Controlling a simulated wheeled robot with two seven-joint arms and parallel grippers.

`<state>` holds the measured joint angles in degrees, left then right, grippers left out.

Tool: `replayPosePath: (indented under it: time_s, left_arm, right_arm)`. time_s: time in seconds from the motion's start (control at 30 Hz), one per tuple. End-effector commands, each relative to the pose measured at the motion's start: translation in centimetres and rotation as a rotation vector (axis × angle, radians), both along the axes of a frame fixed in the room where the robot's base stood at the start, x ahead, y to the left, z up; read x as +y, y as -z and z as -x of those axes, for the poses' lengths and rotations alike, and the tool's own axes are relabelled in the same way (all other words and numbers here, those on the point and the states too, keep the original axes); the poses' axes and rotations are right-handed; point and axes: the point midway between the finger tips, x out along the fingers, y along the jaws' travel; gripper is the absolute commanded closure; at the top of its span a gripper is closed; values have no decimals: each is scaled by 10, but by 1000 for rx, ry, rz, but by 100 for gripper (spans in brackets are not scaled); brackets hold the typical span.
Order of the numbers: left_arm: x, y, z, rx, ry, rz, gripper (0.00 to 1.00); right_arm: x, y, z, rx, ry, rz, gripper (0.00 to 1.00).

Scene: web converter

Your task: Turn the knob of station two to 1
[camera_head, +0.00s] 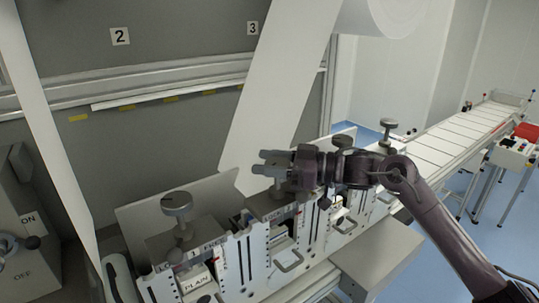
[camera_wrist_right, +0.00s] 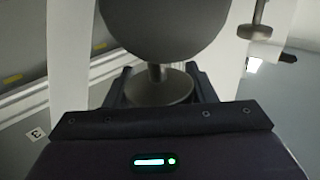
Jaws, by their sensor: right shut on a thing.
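My right gripper (camera_head: 264,163) reaches in from the right over the row of stations, with its fingers pointing left. In the right wrist view its dark fingers (camera_wrist_right: 166,84) stand on either side of a grey round knob (camera_wrist_right: 163,28) with a short stem and a lower disc (camera_wrist_right: 160,88); it is shut on this knob. In the head view the gripper largely hides that knob, and any dial marks on it are not readable. The number 2 sign (camera_head: 120,36) is on the back wall. My left gripper is not in view.
Another knob (camera_head: 177,205) stands to the left on the station marked PLAIN. Further knobs (camera_head: 342,142) (camera_head: 388,125) stand to the right, close to my arm. White web sheets (camera_head: 275,90) hang behind the gripper. A conveyor (camera_head: 460,130) runs off to the right.

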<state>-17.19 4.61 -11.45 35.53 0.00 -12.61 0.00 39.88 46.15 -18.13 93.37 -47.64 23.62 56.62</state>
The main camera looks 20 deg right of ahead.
Motion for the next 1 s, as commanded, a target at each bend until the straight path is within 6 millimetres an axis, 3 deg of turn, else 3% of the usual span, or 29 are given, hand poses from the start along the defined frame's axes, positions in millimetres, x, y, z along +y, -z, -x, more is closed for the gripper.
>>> replayPosePath:
  time_s: [0.33, 0.9, 0.93, 1.0]
  left_arm:
    - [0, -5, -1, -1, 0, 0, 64]
    - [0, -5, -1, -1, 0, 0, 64]
    - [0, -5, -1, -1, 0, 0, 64]
    - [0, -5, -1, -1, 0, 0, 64]
  right_arm:
    - [1, -1, 2, -1, -144, -1, 72]
    - [1, 0, 3, -3, -171, 1, 72]
    - [1, 0, 3, -3, -171, 1, 46]
    - [1, 0, 3, -3, -171, 1, 37]
